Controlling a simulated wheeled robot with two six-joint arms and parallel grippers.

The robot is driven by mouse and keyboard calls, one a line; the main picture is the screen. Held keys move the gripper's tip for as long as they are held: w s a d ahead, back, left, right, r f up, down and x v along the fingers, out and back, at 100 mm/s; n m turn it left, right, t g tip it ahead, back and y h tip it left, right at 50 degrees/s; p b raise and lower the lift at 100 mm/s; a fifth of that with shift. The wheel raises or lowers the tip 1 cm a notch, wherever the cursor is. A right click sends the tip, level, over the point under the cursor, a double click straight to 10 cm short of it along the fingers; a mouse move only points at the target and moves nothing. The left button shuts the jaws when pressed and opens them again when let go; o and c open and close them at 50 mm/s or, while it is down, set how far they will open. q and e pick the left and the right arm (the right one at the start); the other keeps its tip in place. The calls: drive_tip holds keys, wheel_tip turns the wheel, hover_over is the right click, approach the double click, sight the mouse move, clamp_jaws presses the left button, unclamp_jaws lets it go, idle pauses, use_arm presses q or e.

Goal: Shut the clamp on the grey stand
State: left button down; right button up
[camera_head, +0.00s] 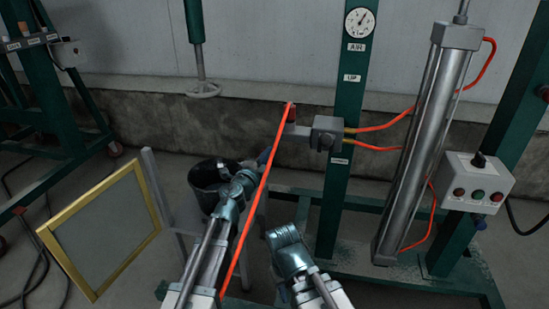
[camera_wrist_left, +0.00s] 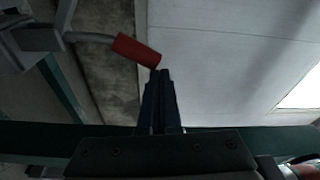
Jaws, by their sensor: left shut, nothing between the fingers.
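My left gripper (camera_head: 264,156) reaches forward past the black bucket. In the left wrist view its dark fingers (camera_wrist_left: 161,100) are shut together and empty. Beside their tips, apparently just clear of them, is a red grip (camera_wrist_left: 137,51) on a bent grey rod, joined to a grey metal fitting (camera_wrist_left: 28,45). This looks like the clamp's lever, raised.
An orange line (camera_head: 256,200) crosses in front of my left arm. A black bucket (camera_head: 206,180) and a yellow-framed screen (camera_head: 102,232) stand to the left. Right are a grey fitting (camera_head: 326,133) on a green post (camera_head: 345,95), a large cylinder (camera_head: 425,145) and a button box (camera_head: 478,180).

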use_arm(q)
drive_tip(key=w+a+n+t+b, duration=0.1)
drive_tip(key=a+n, duration=0.4)
drive_tip(key=a, duration=0.1)
drive_tip(key=shift+w+a+r+n, duration=0.3)
drive_tip(key=shift+w+r, duration=0.05)
drive_tip(key=shift+w, duration=0.05)
drive_tip(key=shift+a, duration=0.1)
idle(0.5)
drive_tip(key=d+r+p, duration=0.3)
drive_tip(key=b+v, duration=0.1)
drive_tip(key=v, duration=0.9)
drive_tip(key=shift+s+d+f+b, duration=0.15)
drive_tip(key=shift+f+b, duration=0.1)
drive_tip(key=shift+b, duration=0.05)
